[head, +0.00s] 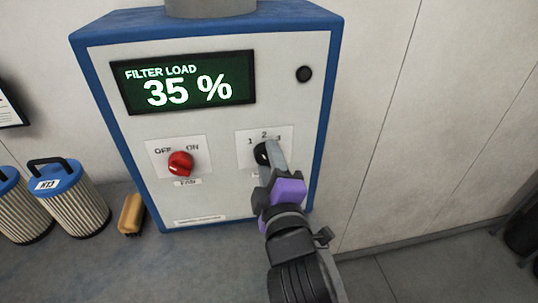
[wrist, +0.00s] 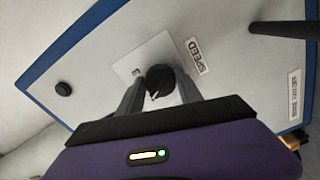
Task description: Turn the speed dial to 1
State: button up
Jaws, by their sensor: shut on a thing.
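The black speed dial (head: 261,153) sits on a white plate marked 1, 2, 3 on the front of a blue-edged white cabinet. My gripper (head: 270,152) reaches it from the lower right and hides part of it and its label in the head view. In the wrist view the dial (wrist: 160,82) lies between my two grey fingers (wrist: 158,92), which are shut on it. A light pointer mark shows on the dial there, and the SPEED label (wrist: 195,57) is beside it. I cannot tell for sure which number the mark faces.
The red fan knob (head: 181,163), with OFF and ON marks, is left of the dial. The display (head: 184,82) reads FILTER LOAD 35 %. A black button (head: 304,74) is at the upper right. Filter cartridges (head: 72,200) and a yellow-brown brush-like block (head: 132,214) stand at left.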

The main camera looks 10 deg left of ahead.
jog(key=shift+a+r+n+p, duration=0.1)
jog(key=shift+n+p, duration=0.75)
jog(key=shift+n, duration=0.85)
jog(key=o, duration=1.4)
jog(key=shift+c, duration=0.2)
jog(key=shift+s, duration=0.1)
jog(key=b+v, duration=0.1)
jog(key=v, duration=0.6)
jog(key=shift+s+b, duration=0.3)
jog(key=shift+b, duration=0.05)
